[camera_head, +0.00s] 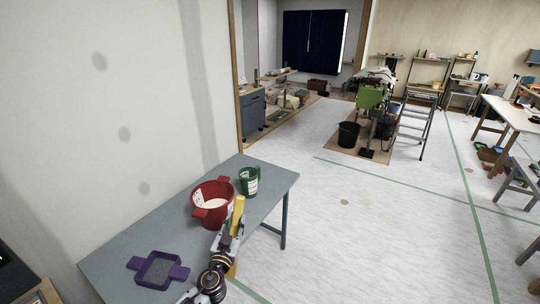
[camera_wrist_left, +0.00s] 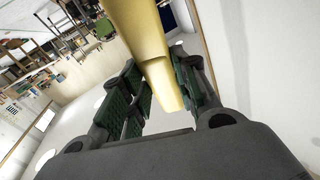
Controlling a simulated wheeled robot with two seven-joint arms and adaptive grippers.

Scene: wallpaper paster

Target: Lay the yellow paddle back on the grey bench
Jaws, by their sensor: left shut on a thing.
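The yellow paddle (camera_head: 239,213) stands up from my left gripper (camera_head: 231,237) in the head view. In the left wrist view the yellow paddle (camera_wrist_left: 147,40) runs between the two dark green-padded fingers of the left gripper (camera_wrist_left: 160,95), which is shut on it. The grey bench (camera_head: 132,229) stands against the wall at the lower left. The gripper and paddle are over or beside the bench's right front edge; the exact height cannot be told. My right gripper is not in view.
A red pot (camera_head: 212,203) with handles and a green mug (camera_head: 249,181) stand on the bench, close behind the paddle. A purple tray (camera_head: 158,268) lies at the near left. Bench top is bare between the tray and the pot. A ladder (camera_head: 414,122) stands far off.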

